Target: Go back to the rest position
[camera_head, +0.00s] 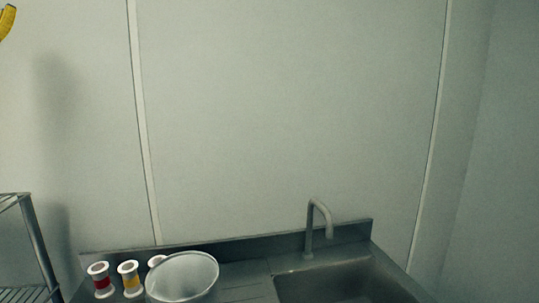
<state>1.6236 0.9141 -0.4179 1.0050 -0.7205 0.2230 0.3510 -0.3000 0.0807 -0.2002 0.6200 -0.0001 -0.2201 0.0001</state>
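Neither of my grippers shows in the head view, and no arm of mine can be made out. A pale round container with a wide open top (182,278) stands on the sink counter at the bottom of the picture. Its lower part is cut off by the picture edge, and I cannot tell if it is the sifter. Left of it stand a small jar with a red band (103,282) and one with a yellow band (131,280). A third jar (156,261) is mostly hidden behind the container.
A metal sink basin (345,283) with an upright curved tap (310,230) lies to the right. A wire shelf rack (38,245) stands at the left edge. A yellow curved thing (6,22), unclear, shows at the top left corner. Bare wall panels fill the back.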

